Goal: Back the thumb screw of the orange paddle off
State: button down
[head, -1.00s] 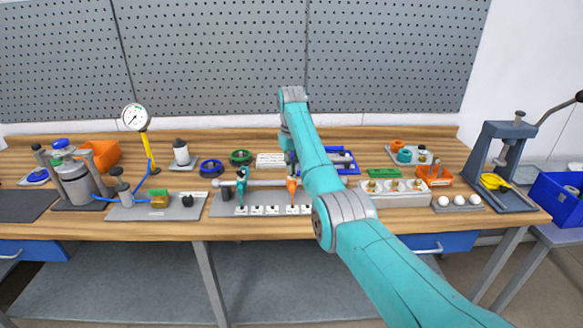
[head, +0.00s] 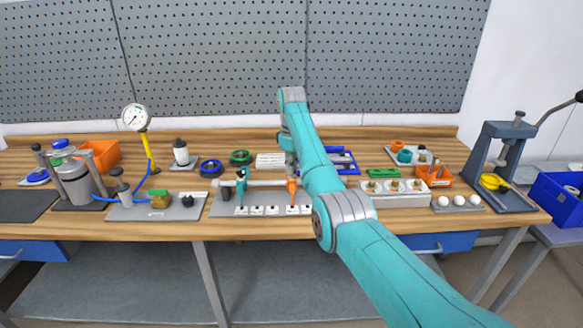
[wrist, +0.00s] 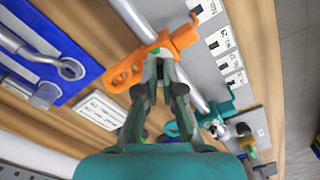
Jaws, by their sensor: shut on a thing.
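The orange paddle (head: 292,190) sits on a pale horizontal shaft (head: 264,183) above a grey base plate, beside my arm in the head view. In the wrist view the orange paddle (wrist: 150,57) shows a slotted end and a hooked end. My gripper (wrist: 163,60) is over the paddle's hub, its fingertips closed together at the shaft. The thumb screw itself is hidden between the fingertips. A teal paddle (head: 241,188) sits further left on the same shaft; it also shows in the wrist view (wrist: 216,112).
White labelled tiles (head: 257,210) lie along the base plate's front (head: 222,209). A blue tray (wrist: 72,55) with metal tools and a white labelled block (wrist: 100,108) lie close by. A pressure gauge (head: 135,117) stands left, a press (head: 500,160) right.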

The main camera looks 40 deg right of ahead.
jog(key=shift+s+f, duration=0.1)
jog(key=shift+f, duration=0.25)
jog(key=c, duration=1.3)
grip_release()
jog(key=shift+r, duration=0.15)
jog(key=shift+r, duration=0.1)
